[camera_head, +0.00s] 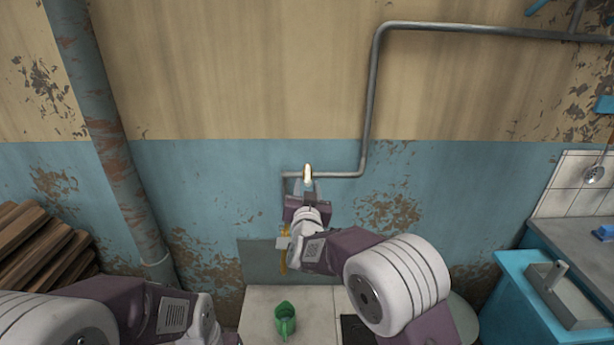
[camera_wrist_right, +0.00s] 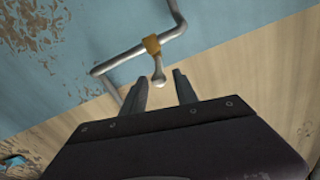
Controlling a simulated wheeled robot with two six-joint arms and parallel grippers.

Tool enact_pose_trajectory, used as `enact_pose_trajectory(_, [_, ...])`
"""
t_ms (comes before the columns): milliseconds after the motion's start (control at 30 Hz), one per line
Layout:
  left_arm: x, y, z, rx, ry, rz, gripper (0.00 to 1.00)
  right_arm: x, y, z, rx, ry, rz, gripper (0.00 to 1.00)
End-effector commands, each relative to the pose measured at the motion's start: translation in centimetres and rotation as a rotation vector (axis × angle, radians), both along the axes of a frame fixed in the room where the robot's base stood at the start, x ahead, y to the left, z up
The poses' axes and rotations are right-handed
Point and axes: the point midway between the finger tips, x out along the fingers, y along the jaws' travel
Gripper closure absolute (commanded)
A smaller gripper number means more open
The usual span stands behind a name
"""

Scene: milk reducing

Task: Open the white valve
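The white valve (camera_head: 307,173) sits on a thin grey pipe on the blue part of the wall, near the middle of the head view. In the right wrist view its pale handle (camera_wrist_right: 158,76) projects from a brass-coloured body (camera_wrist_right: 151,45) on the pipe. My right gripper (camera_head: 307,190) is in front of the valve. In the wrist view its two fingers (camera_wrist_right: 160,82) are apart, with the handle's rounded end between or just beyond their tips; contact cannot be told. My left arm enters at the lower left, with its gripper out of view.
The grey pipe (camera_head: 368,95) rises right of the valve and bends along the wall. A thick pipe (camera_head: 105,120) stands at the left beside stacked wood (camera_head: 40,250). A green jug (camera_head: 285,318) stands on a light surface (camera_head: 258,296) below. A blue cabinet (camera_head: 510,290) is at right.

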Motion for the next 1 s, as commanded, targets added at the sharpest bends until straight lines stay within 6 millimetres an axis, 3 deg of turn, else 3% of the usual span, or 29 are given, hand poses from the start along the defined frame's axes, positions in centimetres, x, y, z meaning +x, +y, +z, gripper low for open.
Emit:
enact_pose_trajectory(100, [0.0,0.0,0.8,0.000,0.000,0.000,0.64,2.7,-0.1,0.2,0.001,0.000,-0.002,0.65])
enact_pose_trajectory(300, [0.0,0.0,1.3,0.000,0.000,0.000,0.64,5.6,-0.1,0.1,0.000,0.000,-0.001,0.65])
enact_pose_trajectory(633, [0.0,0.0,1.3,0.000,0.000,0.000,0.64,6.3,0.0,0.0,0.000,0.000,0.000,0.65])
enact_pose_trajectory(667, [0.0,0.0,1.3,0.000,0.000,0.000,0.64,6.3,0.0,0.0,0.000,0.000,0.000,0.68])
enact_pose_trajectory(767, [0.0,0.0,1.3,0.000,0.000,0.000,0.64,6.3,0.0,0.0,0.000,0.000,0.000,0.95])
enact_pose_trajectory(800, [0.0,0.0,1.3,0.000,0.000,0.000,0.64,6.3,0.0,0.0,0.000,0.000,0.000,1.00])
enact_pose_trajectory(1000, [0.0,0.0,1.3,0.000,0.000,0.000,0.64,6.2,0.0,0.0,0.000,0.000,0.000,1.00])
